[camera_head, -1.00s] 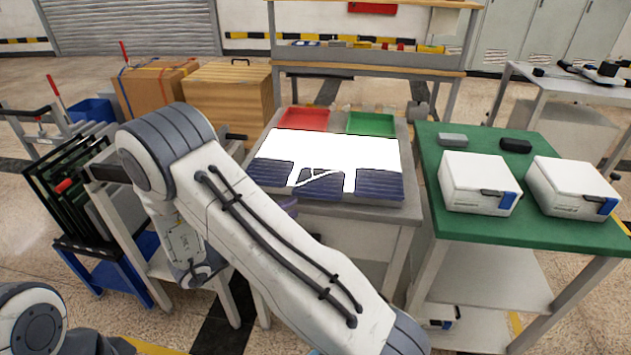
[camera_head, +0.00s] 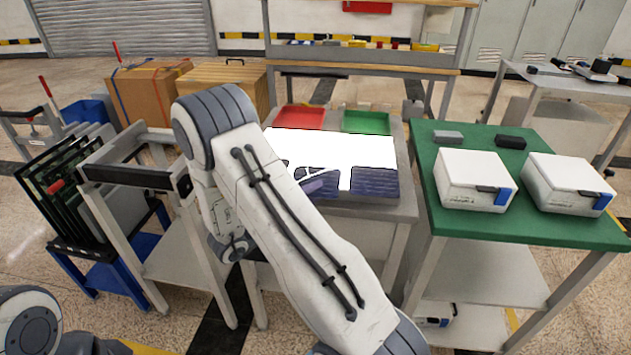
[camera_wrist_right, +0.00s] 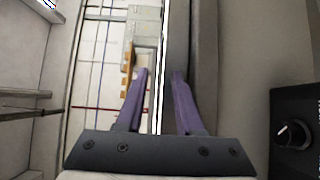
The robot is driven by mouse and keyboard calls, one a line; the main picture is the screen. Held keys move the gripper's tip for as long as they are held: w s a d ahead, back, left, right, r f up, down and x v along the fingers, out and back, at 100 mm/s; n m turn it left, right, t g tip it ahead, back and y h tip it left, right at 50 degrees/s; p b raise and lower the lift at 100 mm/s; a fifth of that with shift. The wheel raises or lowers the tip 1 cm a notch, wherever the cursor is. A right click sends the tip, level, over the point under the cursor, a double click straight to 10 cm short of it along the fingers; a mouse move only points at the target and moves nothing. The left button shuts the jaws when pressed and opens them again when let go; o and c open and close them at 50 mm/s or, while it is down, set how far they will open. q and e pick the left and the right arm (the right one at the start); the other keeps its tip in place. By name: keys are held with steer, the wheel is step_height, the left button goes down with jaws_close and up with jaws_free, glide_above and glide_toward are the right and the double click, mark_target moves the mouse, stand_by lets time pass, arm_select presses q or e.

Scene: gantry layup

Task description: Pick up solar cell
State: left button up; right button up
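Dark blue, striped solar cells lie along the front of the bright white work surface (camera_head: 365,150). The right cell (camera_head: 375,182) shows clearly. The middle cell (camera_head: 326,178) is partly covered, and the left part of the row is hidden behind my right arm. My left gripper is out of view.
A red tray (camera_head: 300,117) and a green tray (camera_head: 366,121) stand behind the white surface. A green table (camera_head: 540,222) with white boxes is to the right. A rack of dark frames (camera_head: 60,190) and wooden boxes (camera_head: 225,88) are left. A knob box (camera_wrist_right: 294,130) is near the gripper.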

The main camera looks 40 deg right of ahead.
mark_target(312, 180)
jaws_close()
steer(key=shift+r, duration=0.1)
steer(key=shift+r, duration=0.55)
step_height(312, 180, up, 3)
steer(key=shift+f+p, duration=0.1)
steer(key=shift+p, duration=0.5)
steer(key=s+a+r+p, duration=0.1)
steer(key=s+r+p, duration=0.6)
steer(key=s+p, duration=0.4)
steer(key=p, duration=0.2)
steer(key=shift+s+a+p, duration=0.25)
steer(key=shift+a+p, duration=0.05)
steer(key=shift+p, duration=0.1)
